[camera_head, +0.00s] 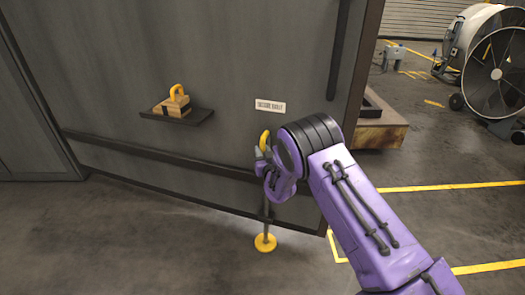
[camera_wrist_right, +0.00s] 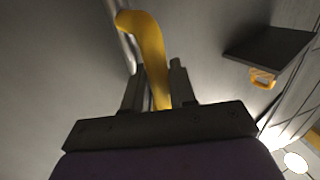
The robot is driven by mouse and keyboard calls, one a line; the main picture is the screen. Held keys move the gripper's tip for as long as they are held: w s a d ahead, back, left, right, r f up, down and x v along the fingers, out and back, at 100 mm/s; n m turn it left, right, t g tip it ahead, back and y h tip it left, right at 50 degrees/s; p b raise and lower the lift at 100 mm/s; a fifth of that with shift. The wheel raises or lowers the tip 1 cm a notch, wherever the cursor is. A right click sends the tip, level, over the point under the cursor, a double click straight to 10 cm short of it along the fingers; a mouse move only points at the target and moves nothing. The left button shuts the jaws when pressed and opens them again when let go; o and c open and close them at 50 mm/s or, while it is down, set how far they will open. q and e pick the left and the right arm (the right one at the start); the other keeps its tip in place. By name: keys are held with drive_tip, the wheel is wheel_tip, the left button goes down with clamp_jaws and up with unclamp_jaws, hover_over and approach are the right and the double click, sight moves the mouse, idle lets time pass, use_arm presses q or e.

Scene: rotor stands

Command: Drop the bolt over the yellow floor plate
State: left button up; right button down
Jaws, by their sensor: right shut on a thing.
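The bolt is a thin upright grey rod (camera_head: 266,208) with a yellow handle (camera_head: 264,140) at its top, in front of the grey door panel. The yellow floor plate (camera_head: 265,243) is a small round disc on the floor below the rod. The rod's lower end shows over the plate; I cannot tell whether it touches. My right gripper (camera_head: 264,160) is shut on the yellow handle, which also shows between the fingers in the right wrist view (camera_wrist_right: 150,52). The fingers hide part of the bolt. My left gripper is not in view.
A dark shelf (camera_head: 195,119) on the panel (camera_head: 230,60) holds a wooden block with a yellow loop (camera_head: 175,102). A white label (camera_head: 270,106) is above the bolt. A wooden-sided platform (camera_head: 382,132) and large fans (camera_head: 497,70) stand at right. The front-left floor is clear.

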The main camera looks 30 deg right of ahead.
drive_tip(key=c, duration=1.1)
unclamp_jaws()
drive_tip(key=shift+r, duration=0.1)
drive_tip(key=shift+o, duration=0.2)
drive_tip(key=p+v, duration=0.1)
drive_tip(key=v, duration=0.9)
drive_tip(key=shift+s, duration=0.25)
